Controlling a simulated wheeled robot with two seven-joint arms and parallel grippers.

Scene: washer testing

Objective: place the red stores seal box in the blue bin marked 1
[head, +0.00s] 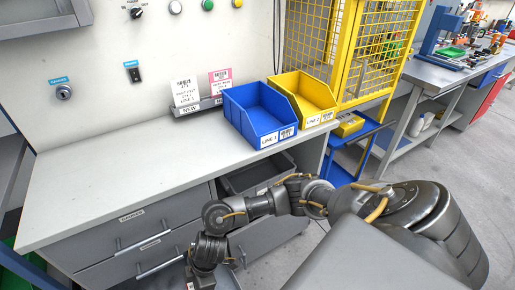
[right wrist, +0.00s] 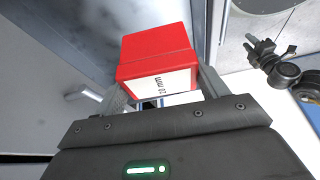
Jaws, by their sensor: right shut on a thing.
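My right gripper (right wrist: 160,80) is shut on a red box (right wrist: 155,48) in the right wrist view. The box is held between the two fingers, and its white label with "20 mm" print faces the camera. In the head view my right arm reaches down to the bottom edge, and the box is not visible there. The blue bin (head: 240,118), with a label reading "LINE 1", stands empty on the right part of the grey worktop (head: 120,180). The right gripper is below and in front of the worktop, well away from the bin. My left gripper is not visible.
A yellow bin (head: 318,103) stands directly right of the blue bin. Drawers (head: 135,228) and an open dark container (head: 258,175) are below the worktop. The worktop's left and middle are clear.

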